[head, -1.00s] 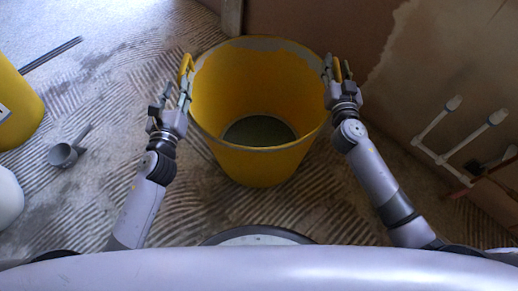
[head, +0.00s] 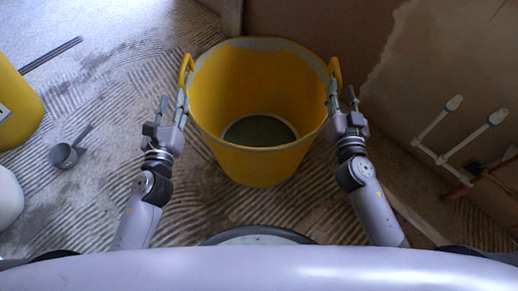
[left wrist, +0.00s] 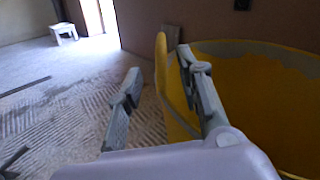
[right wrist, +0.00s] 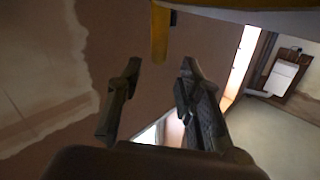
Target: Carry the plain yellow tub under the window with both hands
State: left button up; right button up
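The plain yellow tub (head: 250,165) stands upright on the floor, close to the brown wall, with grey residue inside its rim and a grey-green bottom. Its left handle (head: 186,66) and right handle (head: 335,70) stick up at the rim. My left gripper (head: 173,100) is open and empty, just on my side of the left handle; in the left wrist view that handle (left wrist: 161,65) shows beyond the parted fingers. My right gripper (head: 343,92) is open and empty, just short of the right handle, whose yellow end (right wrist: 160,35) shows in the right wrist view. No window is clear in the head view.
Another yellow container (head: 15,105) stands at the left edge, above a white rounded object (head: 8,198). A grey scoop (head: 66,153) lies on the ridged floor. White pipes (head: 460,135) stand at the right wall.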

jog(key=shift+s, duration=1.4)
jog(key=shift+a+r, duration=0.1)
jog(key=shift+a, duration=0.05)
